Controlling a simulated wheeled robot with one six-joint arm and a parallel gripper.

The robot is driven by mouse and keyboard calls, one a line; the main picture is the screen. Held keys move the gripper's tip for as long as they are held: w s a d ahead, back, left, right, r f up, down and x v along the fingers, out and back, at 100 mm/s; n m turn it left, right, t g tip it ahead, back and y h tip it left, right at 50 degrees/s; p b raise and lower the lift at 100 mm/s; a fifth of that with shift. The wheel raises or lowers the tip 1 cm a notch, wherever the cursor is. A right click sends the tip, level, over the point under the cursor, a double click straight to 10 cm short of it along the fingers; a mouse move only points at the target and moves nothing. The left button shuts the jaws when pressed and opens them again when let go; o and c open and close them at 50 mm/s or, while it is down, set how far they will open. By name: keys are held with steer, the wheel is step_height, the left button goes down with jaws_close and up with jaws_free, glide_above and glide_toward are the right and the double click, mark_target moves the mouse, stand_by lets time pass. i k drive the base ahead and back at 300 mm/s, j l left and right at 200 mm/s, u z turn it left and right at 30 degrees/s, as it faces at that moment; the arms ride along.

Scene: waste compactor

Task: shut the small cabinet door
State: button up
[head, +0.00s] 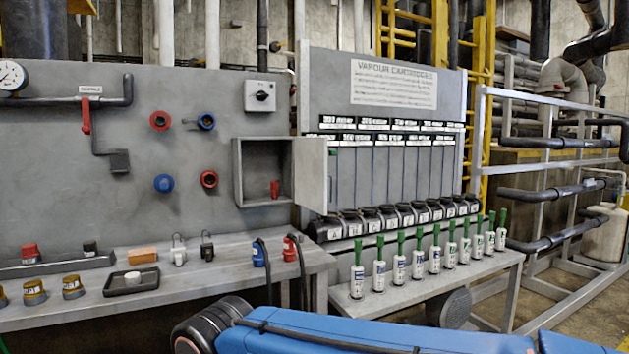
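The small cabinet (237,172) is a grey box mounted on the grey wall panel, left of the cartridge board. Its door (311,174) stands open, swung out from the cabinet's right side. A small red object (275,189) stands inside on the cabinet floor. The cabinet's front opening looks clear. My blue arm crosses the bottom of the head view, below and in front of the benches. My gripper is not in view.
A bench (200,300) below the cabinet holds blue and red plugs with black cables, padlocks and a tray (131,281). A right-hand bench (400,300) holds a row of green-topped white bottles. Black cartridges (375,221) line the board above. Metal railings (540,200) stand at right.

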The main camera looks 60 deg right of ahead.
mark_target(312, 175)
steer(key=k+l, duration=0.1)
steer(key=l, duration=0.7)
steer(key=k+l, duration=0.1)
steer(key=l, duration=0.7)
steer(key=k+l+z, duration=0.1)
steer(key=l, duration=0.75)
steer(key=k+l, duration=0.1)
steer(key=l, duration=0.25)
steer(key=k+l, duration=0.15)
steer(key=l, duration=0.2)
steer(key=k+l, duration=0.1)
steer(key=l, duration=0.25)
steer(key=k, duration=0.45)
